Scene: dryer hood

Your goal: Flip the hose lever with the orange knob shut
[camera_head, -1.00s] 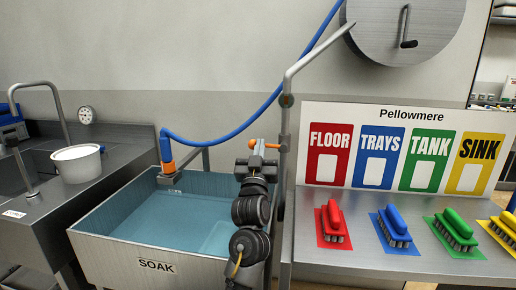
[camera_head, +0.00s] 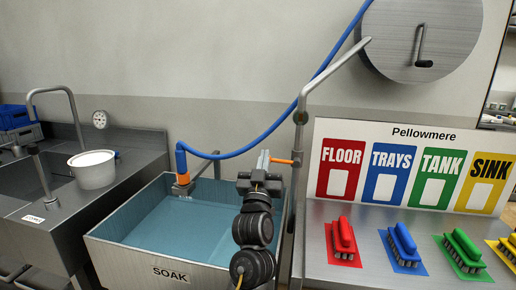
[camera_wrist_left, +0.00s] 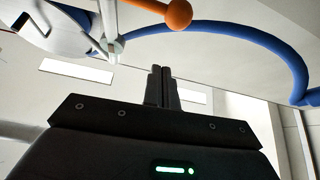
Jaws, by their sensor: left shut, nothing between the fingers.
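The orange lever (camera_head: 282,161) sticks out to the left from the grey standpipe (camera_head: 300,117) beside the soak sink. In the head view its left end is hidden by my left gripper (camera_head: 262,162). The round orange knob (camera_wrist_left: 179,14) shows at the top of the left wrist view, on an orange arm leading to a pale metal fitting. My left gripper's fingertips (camera_wrist_left: 163,72) are together and empty, a little below the knob in that picture and apart from it. The blue hose (camera_head: 330,60) runs from upper right down to an orange collar (camera_head: 183,189) at the sink. My right gripper is not in view.
The soak sink (camera_head: 150,268) holds blue water. A white pot (camera_head: 93,172) stands on the left counter. Coloured brushes, including a red one (camera_head: 342,242), lie on the right bench before the Pellowmere board (camera_head: 412,135). A round metal hood (camera_head: 420,40) hangs above.

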